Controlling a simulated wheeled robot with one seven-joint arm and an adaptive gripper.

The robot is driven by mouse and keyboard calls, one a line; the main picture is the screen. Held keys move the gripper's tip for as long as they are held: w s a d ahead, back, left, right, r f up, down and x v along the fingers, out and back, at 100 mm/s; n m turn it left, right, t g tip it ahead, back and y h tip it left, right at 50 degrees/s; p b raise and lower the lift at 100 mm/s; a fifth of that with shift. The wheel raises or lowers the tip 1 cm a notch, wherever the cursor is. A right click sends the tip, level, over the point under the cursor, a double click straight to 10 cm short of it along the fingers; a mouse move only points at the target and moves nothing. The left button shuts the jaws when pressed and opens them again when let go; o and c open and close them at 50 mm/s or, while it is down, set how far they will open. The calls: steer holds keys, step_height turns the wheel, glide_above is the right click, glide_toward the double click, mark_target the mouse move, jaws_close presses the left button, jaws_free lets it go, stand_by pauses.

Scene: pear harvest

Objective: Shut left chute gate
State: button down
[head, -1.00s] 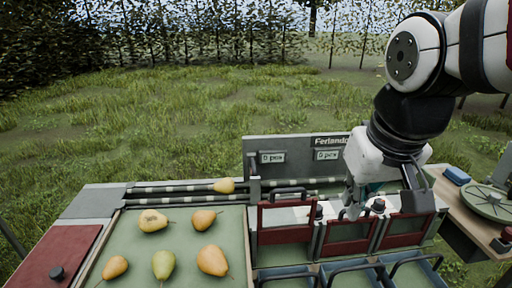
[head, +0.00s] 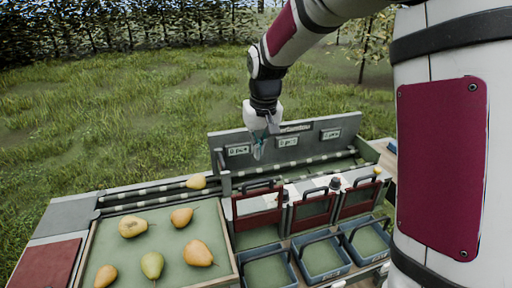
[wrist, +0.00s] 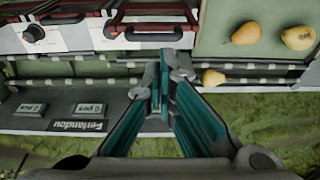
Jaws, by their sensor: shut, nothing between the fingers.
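The left gate also shows at the top of the wrist view (wrist: 153,17), seen upside down. My gripper (head: 258,154) is shut and empty. It hangs above the conveyor and the back panel, behind the left gate and not touching it.
Several pears lie on the green tray (head: 212,262), and one pear (head: 196,182) is on the conveyor. Blue bins (head: 268,286) stand before the gates. A grey display panel (head: 228,137) rises behind the conveyor. Dark knobs (head: 335,183) sit between the gates.

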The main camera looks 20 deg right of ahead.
steer(key=p, duration=0.2)
glide_above(255, 203)
steer(key=f, duration=1.1)
steer(key=shift+s+f, duration=0.1)
steer(key=shift+s, duration=0.2)
steer(key=shift+f, duration=0.1)
step_height(255, 203, down, 10)
steer(key=b, duration=0.2)
steer(key=shift+b, duration=0.4)
steer(key=shift+s+f, duration=0.1)
steer(key=shift+f, duration=0.05)
